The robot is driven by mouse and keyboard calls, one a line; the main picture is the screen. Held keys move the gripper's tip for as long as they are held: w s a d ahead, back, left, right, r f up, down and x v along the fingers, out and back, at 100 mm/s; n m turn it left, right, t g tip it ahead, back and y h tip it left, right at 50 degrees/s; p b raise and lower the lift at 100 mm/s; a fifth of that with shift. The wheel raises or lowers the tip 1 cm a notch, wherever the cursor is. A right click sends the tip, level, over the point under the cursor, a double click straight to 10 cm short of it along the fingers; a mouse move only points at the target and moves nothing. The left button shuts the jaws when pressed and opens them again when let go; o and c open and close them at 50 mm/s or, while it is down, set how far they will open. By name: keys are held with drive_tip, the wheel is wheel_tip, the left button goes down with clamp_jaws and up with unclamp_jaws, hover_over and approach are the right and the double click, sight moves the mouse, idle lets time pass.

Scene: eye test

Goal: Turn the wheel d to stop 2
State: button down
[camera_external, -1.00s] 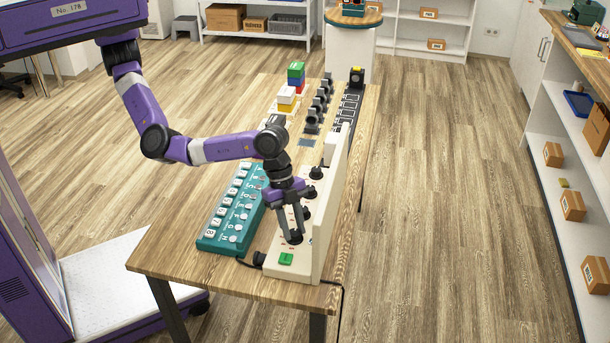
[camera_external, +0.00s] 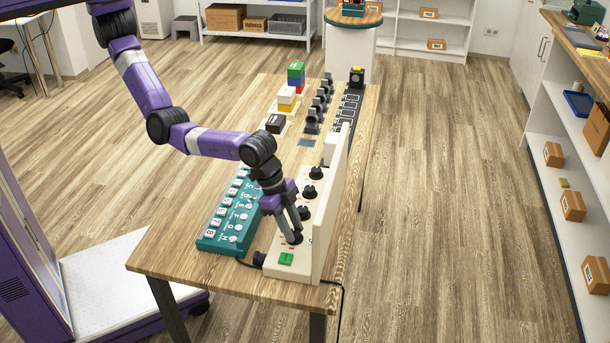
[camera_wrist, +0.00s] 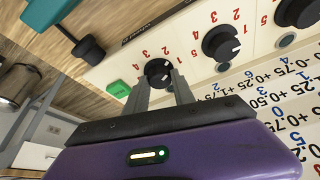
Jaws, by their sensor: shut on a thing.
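A cream panel (camera_external: 285,272) at the table's near end carries a row of black wheels along an upright board. My gripper (camera_external: 295,238) is shut on the nearest wheel, beside the green button; I cannot read its letter. In the wrist view the fingers (camera_wrist: 163,92) close around this black wheel (camera_wrist: 157,70) from below in the picture. Red numbers 2, 3 and 4 show around its top and left. A small white mark shows on its right side. The fingers hide its lower part. A second wheel (camera_wrist: 221,43) with red numbers stands to the right, untouched.
The green button (camera_external: 286,259) and a black plug with a cable (camera_external: 259,258) are close by. A teal key box (camera_external: 232,217) lies left of the panel. Stacked coloured blocks (camera_external: 295,75) and black devices stand farther back. The table's near left corner is clear.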

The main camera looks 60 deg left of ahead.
sight(282, 237)
drive_tip(key=shift+s+n+t+y, duration=0.1)
drive_tip(key=shift+n+t+y, duration=0.4)
drive_tip(key=shift+n, duration=1.3)
drive_tip(key=c, duration=1.1)
unclamp_jaws()
drive_tip(key=shift+o, duration=0.2)
drive_tip(key=v, duration=0.7)
drive_tip(key=shift+s+r, duration=0.2)
drive_tip(key=shift+r, duration=0.1)
drive_tip(key=shift+a, duration=0.1)
